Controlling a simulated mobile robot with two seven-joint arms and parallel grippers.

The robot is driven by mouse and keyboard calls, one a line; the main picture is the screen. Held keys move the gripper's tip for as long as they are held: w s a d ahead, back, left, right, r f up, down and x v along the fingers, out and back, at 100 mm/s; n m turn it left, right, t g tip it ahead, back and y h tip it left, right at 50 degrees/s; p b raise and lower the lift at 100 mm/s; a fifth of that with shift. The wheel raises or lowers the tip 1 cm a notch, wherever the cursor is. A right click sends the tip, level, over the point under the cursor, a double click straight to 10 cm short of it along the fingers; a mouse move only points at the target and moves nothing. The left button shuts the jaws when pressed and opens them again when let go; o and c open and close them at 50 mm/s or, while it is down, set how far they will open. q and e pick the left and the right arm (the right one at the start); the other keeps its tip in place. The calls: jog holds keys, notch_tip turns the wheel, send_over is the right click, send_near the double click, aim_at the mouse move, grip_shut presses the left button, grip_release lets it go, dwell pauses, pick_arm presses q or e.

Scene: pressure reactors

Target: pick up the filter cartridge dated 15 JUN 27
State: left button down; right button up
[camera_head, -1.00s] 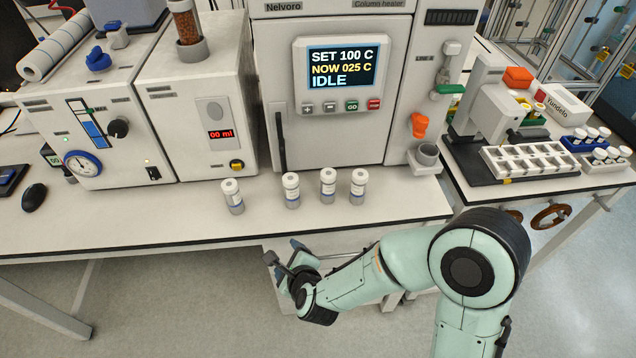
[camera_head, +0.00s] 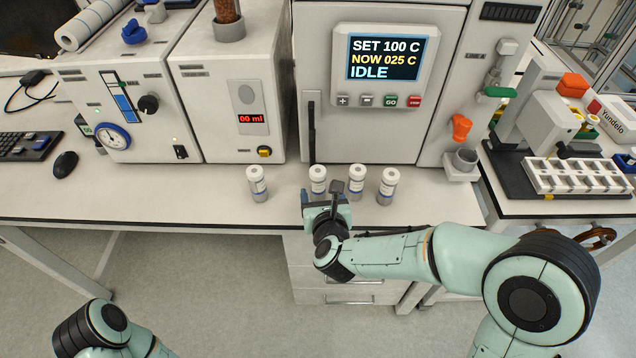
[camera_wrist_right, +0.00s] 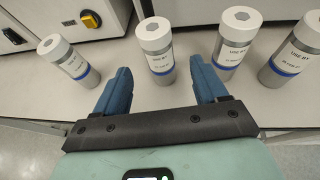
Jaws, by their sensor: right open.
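Several white filter cartridges with grey bases and blue bands stand upright in a loose row on the bench: the leftmost (camera_head: 257,183), the second (camera_head: 318,181), the third (camera_head: 357,180) and the rightmost (camera_head: 388,186). In the right wrist view their labels show "USE BY", but the dates are too small to read. My right gripper (camera_head: 323,198) is open and empty at the bench's front edge, just in front of the second cartridge. In the right wrist view the second cartridge (camera_wrist_right: 156,50) stands beyond the gap between the blue fingers (camera_wrist_right: 162,78). My left gripper is out of view.
Behind the row stand the column heater (camera_head: 370,130) and a unit with a red display (camera_head: 235,140). A grey cup holder (camera_head: 463,165) stands to the right. The bench (camera_head: 160,195) is clear left of the row.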

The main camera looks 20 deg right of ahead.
aim_at(319, 184)
jog(key=x, duration=0.3)
jog(key=p+x, duration=0.1)
jog(key=x, duration=0.1)
jog(key=shift+w+r, duration=0.15)
jog(key=shift+r, duration=0.1)
grip_shut()
jog(key=shift+r, duration=0.15)
